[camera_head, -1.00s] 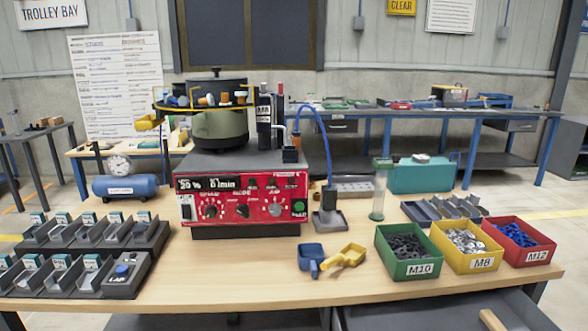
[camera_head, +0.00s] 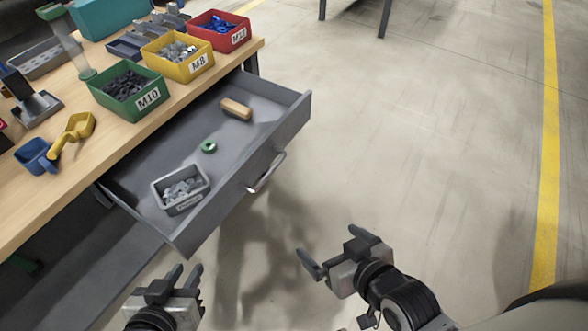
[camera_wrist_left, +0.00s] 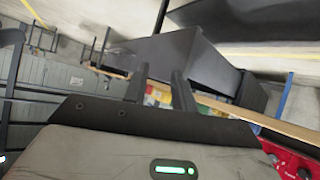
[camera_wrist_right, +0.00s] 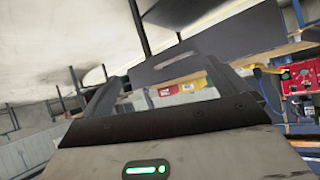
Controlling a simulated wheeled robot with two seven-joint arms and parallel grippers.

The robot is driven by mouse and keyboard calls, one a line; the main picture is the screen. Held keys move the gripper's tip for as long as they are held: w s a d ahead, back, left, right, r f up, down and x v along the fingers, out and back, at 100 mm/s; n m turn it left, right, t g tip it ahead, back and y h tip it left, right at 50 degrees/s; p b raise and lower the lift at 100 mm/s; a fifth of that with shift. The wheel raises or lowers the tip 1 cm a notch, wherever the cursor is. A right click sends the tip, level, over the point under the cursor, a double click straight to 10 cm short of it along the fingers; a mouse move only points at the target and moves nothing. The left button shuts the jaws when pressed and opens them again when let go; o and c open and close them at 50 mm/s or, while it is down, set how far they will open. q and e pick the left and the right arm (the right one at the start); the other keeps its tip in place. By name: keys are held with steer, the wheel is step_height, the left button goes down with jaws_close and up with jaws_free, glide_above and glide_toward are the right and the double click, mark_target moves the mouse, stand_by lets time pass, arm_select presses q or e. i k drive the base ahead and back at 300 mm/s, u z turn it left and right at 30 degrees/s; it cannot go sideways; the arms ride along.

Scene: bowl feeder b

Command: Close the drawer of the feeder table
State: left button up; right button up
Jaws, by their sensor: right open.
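The grey drawer (camera_head: 229,196) of the feeder table (camera_head: 47,200) is pulled well out. Its bar handle (camera_head: 268,172) is on the outer front panel. The drawer holds a grey bin of metal parts (camera_head: 182,190), a green ring (camera_head: 209,146) and a wooden-looking block (camera_head: 236,108). My left gripper (camera_head: 180,275) is empty below the drawer's near corner in the picture, its fingers a small gap apart. My right gripper (camera_head: 336,250) is open and empty, out from the front panel and apart from the handle. The right wrist view shows the panel and handle (camera_wrist_right: 182,62) beyond its fingers.
Green M10 (camera_head: 130,90), yellow M8 (camera_head: 178,57) and red M12 (camera_head: 219,32) bins stand on the tabletop near the drawer. A blue scoop (camera_head: 37,155) and a yellow scoop (camera_head: 75,132) lie farther left. The floor (camera_head: 430,150) to the right is clear.

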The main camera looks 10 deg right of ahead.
mark_target(244, 151)
steer(key=u, duration=2.15)
steer(key=k, duration=0.7)
steer(key=z, duration=1.25)
steer(key=i, duration=0.5)
steer(key=z, duration=0.1)
